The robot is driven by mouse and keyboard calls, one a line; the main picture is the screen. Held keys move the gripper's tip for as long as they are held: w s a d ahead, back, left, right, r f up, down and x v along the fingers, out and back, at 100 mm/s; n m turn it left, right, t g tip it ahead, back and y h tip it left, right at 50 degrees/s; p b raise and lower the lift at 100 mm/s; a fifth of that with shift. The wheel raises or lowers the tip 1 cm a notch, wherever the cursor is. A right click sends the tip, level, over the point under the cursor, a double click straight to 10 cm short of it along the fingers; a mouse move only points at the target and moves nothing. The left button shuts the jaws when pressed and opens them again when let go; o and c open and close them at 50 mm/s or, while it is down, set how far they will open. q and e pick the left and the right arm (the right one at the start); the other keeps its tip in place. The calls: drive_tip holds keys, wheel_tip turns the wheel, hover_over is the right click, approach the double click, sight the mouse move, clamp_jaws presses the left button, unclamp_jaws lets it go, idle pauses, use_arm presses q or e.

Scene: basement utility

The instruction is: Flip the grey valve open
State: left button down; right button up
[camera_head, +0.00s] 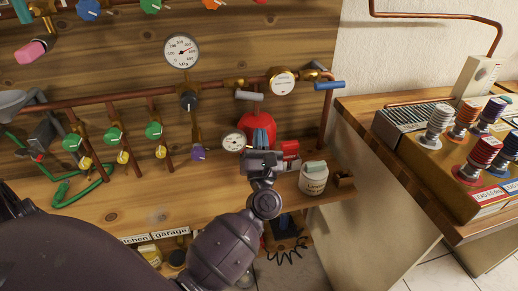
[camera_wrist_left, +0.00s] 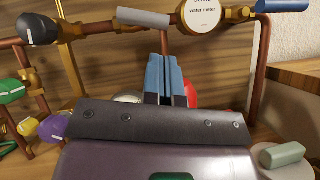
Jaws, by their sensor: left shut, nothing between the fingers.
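The grey valve's lever handle (camera_head: 249,96) sits on the copper pipe on the wooden wall, between a black knob and the water meter. It lies roughly sideways, nearly along the pipe. In the left wrist view the grey handle (camera_wrist_left: 144,17) is near the top edge, above and slightly left of the fingertips. My left gripper (camera_head: 261,134) is below the handle, apart from it, with its blue-padded fingers shut and empty. The fingers also show in the left wrist view (camera_wrist_left: 166,70). My right gripper is not in view.
A blue lever (camera_head: 328,85) and a water meter (camera_head: 282,82) are right of the grey handle. A black knob (camera_head: 188,101) and purple knob (camera_head: 198,153) are to its left. A red container (camera_head: 257,126) stands behind my gripper. A white tub (camera_head: 313,181) stands right on the shelf.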

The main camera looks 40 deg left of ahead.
sight(258, 100)
use_arm(q)
drive_tip(key=p+x, duration=0.1)
drive_tip(key=x, duration=0.6)
drive_tip(key=shift+w+a+r, duration=0.15)
drive_tip(key=shift+w+r, duration=0.1)
drive_tip(key=shift+r, duration=0.05)
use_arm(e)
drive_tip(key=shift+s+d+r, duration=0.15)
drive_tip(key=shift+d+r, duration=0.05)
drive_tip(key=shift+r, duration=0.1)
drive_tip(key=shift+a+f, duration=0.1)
